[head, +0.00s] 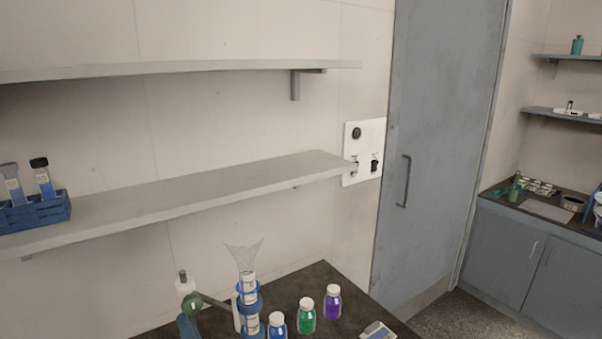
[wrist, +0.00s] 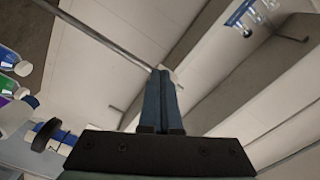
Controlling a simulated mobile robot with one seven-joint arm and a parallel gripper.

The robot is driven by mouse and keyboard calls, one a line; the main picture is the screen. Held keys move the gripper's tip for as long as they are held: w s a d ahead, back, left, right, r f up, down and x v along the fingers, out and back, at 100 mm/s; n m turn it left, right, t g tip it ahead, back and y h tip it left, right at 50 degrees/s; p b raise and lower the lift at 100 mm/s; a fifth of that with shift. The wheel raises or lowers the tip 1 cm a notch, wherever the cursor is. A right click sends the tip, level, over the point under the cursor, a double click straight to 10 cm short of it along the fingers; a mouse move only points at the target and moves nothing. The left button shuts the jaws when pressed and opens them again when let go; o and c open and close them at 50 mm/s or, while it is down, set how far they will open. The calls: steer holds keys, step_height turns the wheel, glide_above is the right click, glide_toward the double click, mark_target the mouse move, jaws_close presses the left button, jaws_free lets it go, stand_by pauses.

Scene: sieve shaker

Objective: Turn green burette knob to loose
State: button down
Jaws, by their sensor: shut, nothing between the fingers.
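My gripper (wrist: 163,74) is shut and empty in the wrist view, its two blue-grey fingers pressed together and pointing up the picture. A thin grey rod (wrist: 105,38) runs from the top left to near the fingertips, with a small pale piece just behind the tips. In the head view a round green part (head: 191,304) sits below a white piece at the bottom, left of the blue stand; I cannot tell if it is the burette knob. No green knob is clear in the wrist view. I cannot make out the gripper surely in the head view.
On the dark bench (head: 322,272) stand a blue bottle (head: 277,324), a green bottle (head: 306,315), a purple bottle (head: 332,302) and a blue stand (head: 248,298) with a glass funnel. A shelf (head: 190,200) carries a blue rack (head: 36,212) at left.

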steer(key=shift+d+r, duration=0.15)
steer(key=shift+d, duration=0.05)
steer(key=v, duration=0.6)
steer(key=shift+s+a+f+b, duration=0.15)
steer(key=shift+a+f+b, duration=0.15)
steer(key=shift+f+b, duration=0.1)
